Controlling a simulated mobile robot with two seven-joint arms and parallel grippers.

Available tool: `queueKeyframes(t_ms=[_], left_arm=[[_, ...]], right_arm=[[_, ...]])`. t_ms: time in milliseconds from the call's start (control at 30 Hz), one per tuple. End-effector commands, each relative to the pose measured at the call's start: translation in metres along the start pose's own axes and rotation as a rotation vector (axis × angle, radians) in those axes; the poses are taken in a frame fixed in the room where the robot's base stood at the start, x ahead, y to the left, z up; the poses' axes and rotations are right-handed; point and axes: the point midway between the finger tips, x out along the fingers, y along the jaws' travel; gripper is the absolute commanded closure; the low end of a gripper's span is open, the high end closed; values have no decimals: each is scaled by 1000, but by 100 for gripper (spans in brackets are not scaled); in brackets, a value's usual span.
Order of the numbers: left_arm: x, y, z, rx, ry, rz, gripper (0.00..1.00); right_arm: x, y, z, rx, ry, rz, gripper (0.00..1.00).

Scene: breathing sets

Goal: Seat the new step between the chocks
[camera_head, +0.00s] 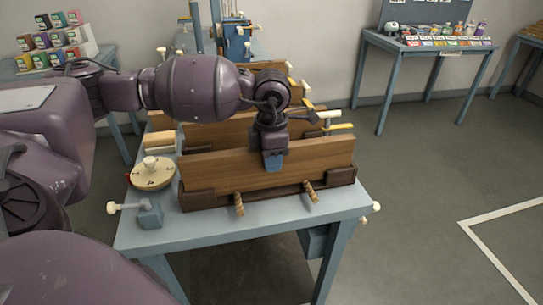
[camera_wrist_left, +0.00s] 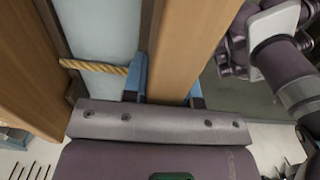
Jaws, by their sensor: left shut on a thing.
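My left gripper (camera_head: 273,160) reaches down from above and is shut on the front wooden step (camera_head: 315,155), an upright brown board. One blue finger lies on its front face. In the left wrist view the same step (camera_wrist_left: 201,35) runs between the two blue fingertips (camera_wrist_left: 168,85). Dark chocks stand at the step's lower corners, a left chock (camera_head: 196,199) and a right chock (camera_head: 342,176). The step's lower edge is hidden behind a dark strip, so I cannot tell whether it touches the bottom. My right gripper is out of view.
Another board (camera_head: 215,133) stands behind, parallel; a rope (camera_wrist_left: 95,66) shows in the gap. Two rope ends (camera_head: 239,203) stick out in front. A round wooden dial (camera_head: 153,173) and a blue clamp (camera_head: 149,214) sit on the blue bench (camera_head: 270,221).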

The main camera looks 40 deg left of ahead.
Motion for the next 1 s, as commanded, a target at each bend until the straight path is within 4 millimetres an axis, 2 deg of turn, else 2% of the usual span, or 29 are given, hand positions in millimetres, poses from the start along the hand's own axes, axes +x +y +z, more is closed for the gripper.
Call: queueKeyframes(t_ms=[567,600,733,767,1000], left_arm=[[10,0,0,0,-2,0,100],[9,0,0,0,-2,1,67],[9,0,0,0,-2,1,48],[9,0,0,0,-2,1,44],[11,0,0,0,1,-1,44]], right_arm=[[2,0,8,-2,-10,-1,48],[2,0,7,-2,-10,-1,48],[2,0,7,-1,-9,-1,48],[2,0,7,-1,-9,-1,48],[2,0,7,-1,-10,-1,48]])
